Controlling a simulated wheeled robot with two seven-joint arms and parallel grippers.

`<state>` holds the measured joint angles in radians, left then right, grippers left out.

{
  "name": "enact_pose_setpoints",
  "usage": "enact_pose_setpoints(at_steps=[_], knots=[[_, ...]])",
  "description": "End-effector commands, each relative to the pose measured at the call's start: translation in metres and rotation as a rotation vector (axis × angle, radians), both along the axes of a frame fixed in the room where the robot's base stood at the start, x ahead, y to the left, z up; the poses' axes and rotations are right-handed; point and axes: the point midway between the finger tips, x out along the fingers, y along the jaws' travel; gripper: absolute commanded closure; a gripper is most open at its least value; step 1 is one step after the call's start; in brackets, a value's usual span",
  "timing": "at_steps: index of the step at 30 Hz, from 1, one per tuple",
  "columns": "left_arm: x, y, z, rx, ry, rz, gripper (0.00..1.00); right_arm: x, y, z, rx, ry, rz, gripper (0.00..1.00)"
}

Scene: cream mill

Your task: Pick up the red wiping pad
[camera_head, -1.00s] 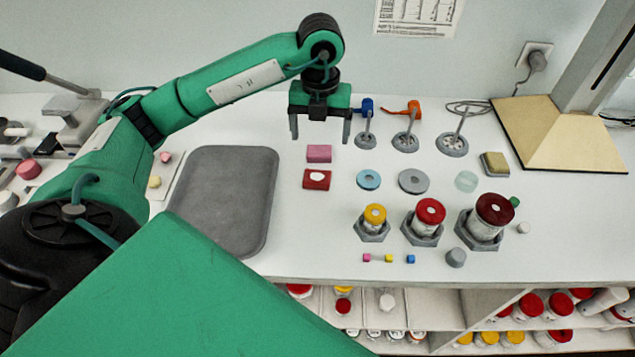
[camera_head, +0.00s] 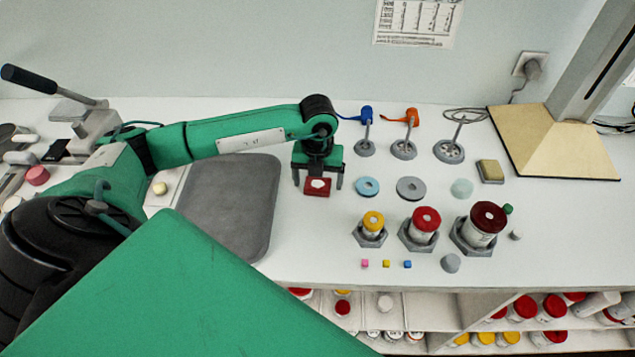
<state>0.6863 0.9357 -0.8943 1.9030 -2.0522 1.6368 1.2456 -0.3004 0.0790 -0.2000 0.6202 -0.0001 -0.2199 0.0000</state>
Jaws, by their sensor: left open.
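The red wiping pad (camera_head: 317,187), a small flat red block with a white spot on top, lies on the white bench just right of the grey tray. My left gripper (camera_head: 318,180) points down over it, open, with one finger to the left and one to the right of the pad. I cannot tell how far above the bench the fingertips are. A pink pad that lay just behind the red one is hidden by the gripper. My right gripper is not in view.
The grey tray (camera_head: 200,212) lies left under my arm. A blue ring (camera_head: 367,187) and a grey ring (camera_head: 411,189) lie right of the pad. Lidded jars, such as the yellow-lidded one (camera_head: 373,222), stand in front right. Upright tools (camera_head: 365,135) stand behind.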

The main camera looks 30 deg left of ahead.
Motion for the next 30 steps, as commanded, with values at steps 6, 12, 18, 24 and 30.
enact_pose_setpoints(at_steps=[6,12,18,24,30], knots=[[0.000,0.000,-0.001,0.000,-0.001,0.000,0.19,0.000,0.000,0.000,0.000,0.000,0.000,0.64],[0.000,0.000,0.000,0.000,-0.001,0.000,0.59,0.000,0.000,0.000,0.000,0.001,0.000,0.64],[0.000,0.000,0.000,0.000,-0.001,0.000,0.63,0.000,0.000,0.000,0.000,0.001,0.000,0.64],[0.001,0.000,0.004,0.001,-0.002,0.001,0.63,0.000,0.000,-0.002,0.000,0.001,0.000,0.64],[0.001,0.001,0.025,0.000,-0.005,0.001,0.63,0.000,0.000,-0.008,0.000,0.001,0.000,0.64]])
